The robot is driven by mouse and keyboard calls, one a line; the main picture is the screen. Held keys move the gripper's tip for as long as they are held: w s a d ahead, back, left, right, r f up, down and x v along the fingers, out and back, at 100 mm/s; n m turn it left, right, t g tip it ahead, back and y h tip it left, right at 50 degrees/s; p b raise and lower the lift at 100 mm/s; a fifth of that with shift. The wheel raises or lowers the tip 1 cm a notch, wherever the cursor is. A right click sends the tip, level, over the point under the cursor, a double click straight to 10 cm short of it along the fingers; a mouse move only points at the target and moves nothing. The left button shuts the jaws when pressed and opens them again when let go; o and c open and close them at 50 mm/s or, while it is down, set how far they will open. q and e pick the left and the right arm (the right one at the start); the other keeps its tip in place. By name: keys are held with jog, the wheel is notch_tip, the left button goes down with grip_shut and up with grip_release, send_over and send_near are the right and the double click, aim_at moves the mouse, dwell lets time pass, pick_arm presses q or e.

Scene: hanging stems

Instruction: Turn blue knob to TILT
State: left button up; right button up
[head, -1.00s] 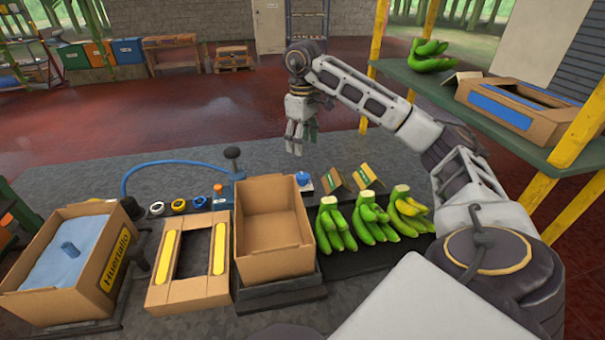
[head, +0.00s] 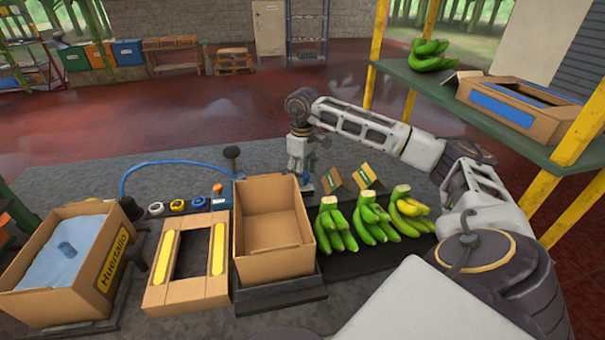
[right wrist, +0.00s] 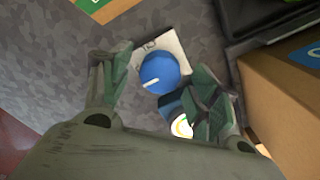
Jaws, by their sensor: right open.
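The blue knob (right wrist: 160,72) sits on a small white plate (right wrist: 176,42) in the right wrist view. A white pointer line on the knob points to the lower left of that view. Marks on the plate are too small to read. My right gripper (right wrist: 160,88) is open, with one finger left of the knob and one to its lower right. I cannot tell whether either finger touches it. In the head view my right gripper (head: 300,165) hangs over the knob's place behind the cardboard box and hides most of it. My left gripper is not in view.
The open cardboard box (head: 271,255) stands close in front of the knob. Small cartons (head: 366,174) and banana bunches (head: 375,217) are to the right. Tape rolls (head: 177,206) and a black-topped lever (head: 232,154) are to the left. The grey mat behind is clear.

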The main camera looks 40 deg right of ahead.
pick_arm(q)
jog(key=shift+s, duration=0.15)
pick_arm(e)
jog(key=shift+f, duration=0.15)
jog(key=shift+c, duration=0.5)
jog(key=c, duration=0.9)
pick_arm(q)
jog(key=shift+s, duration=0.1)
